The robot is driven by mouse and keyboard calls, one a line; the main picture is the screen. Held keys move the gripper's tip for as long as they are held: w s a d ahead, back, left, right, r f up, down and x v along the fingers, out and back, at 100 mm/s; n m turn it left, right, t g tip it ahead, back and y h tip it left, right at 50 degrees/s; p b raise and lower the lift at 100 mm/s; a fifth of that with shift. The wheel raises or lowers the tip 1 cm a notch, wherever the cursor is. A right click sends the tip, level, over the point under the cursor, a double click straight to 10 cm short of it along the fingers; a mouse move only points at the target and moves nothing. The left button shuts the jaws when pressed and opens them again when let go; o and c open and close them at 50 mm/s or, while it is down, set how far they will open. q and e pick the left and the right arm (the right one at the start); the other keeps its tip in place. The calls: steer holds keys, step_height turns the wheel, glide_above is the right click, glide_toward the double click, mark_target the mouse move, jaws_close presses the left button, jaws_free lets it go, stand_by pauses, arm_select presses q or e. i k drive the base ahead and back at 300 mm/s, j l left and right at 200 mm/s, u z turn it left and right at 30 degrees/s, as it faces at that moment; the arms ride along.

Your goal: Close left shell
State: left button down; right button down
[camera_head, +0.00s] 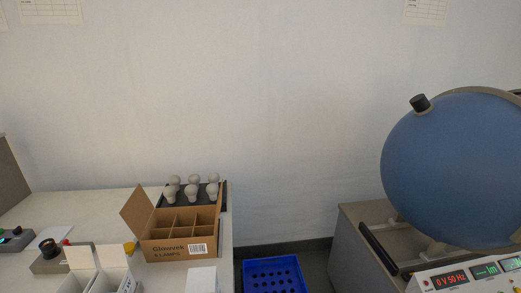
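A large blue rounded shell (455,165) with a black knob (420,103) near its upper left stands at the right. A grey-tan rim (480,90) runs along its top edge, and the picture's right edge cuts it off. It rests over a grey cabinet (350,245). I cannot tell from this view whether the shell is open or meets another half, as that side is out of frame. Neither of my grippers is in view.
A white table (95,205) at left bears a cardboard box (180,245), a dark rack (223,197) with several bulbs, a white divided box (100,275) and a small socket device (48,255). A blue crate (250,280) sits low in the gap. A meter panel (460,282) is front right.

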mark_target(450, 167)
steer(key=z, duration=1.9)
